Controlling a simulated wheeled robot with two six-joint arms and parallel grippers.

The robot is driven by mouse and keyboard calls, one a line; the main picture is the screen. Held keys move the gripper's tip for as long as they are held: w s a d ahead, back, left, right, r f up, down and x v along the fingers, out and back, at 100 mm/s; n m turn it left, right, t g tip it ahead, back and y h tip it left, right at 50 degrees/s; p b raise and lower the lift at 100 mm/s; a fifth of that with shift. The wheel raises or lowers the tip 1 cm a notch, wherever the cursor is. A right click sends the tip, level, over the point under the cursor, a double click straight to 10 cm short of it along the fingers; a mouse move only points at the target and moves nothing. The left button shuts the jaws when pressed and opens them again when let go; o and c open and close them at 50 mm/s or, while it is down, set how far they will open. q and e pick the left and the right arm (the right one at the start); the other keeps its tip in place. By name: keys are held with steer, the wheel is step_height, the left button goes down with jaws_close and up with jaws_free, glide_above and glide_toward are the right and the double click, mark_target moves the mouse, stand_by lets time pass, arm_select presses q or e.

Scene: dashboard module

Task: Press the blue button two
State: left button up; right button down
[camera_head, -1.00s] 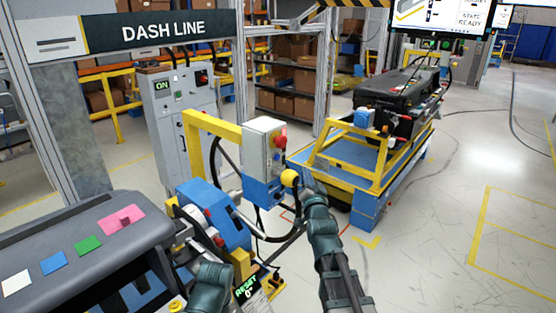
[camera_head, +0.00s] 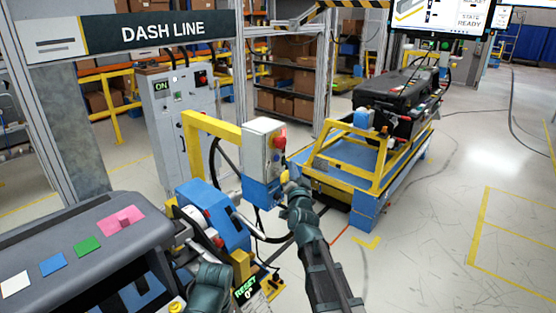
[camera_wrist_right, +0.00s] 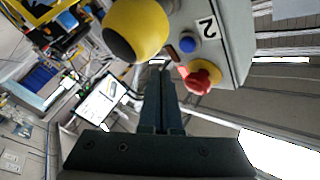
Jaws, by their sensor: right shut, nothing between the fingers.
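The control box (camera_head: 262,145) hangs on a yellow arm in the middle of the head view. In the right wrist view it is a grey box (camera_wrist_right: 234,20) marked 2, with a small blue button (camera_wrist_right: 187,45) beside a red mushroom button (camera_wrist_right: 201,75) on a yellow base. My right gripper (camera_head: 288,182) is beside the box's lower right side. In the wrist view its fingers (camera_wrist_right: 161,68) are shut and empty, below the blue button and apart from it in the picture.
A blue and yellow cart (camera_head: 366,190) stands behind to the right. A blue fixture (camera_head: 218,214) stands left of my right arm. A grey dashboard panel (camera_head: 80,240) with coloured pads is at the lower left. Open floor (camera_head: 430,250) lies to the right.

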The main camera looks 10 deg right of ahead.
mark_target(286, 173)
steer(key=shift+w+a, duration=1)
steer(key=shift+w, duration=0.2)
stand_by(1.3)
steer(key=shift+w+a, duration=0.25)
steer(key=shift+w, duration=0.1)
steer(key=shift+w+a, duration=0.3)
steer(key=shift+w, duration=0.05)
stand_by(0.8)
stand_by(0.3)
steer(key=shift+s+d, duration=0.55)
steer(key=shift+s, duration=0.15)
steer(key=shift+s+d, duration=0.8)
steer(key=shift+s, duration=0.2)
steer(key=shift+s+d, duration=0.75)
steer(key=shift+s, duration=0.2)
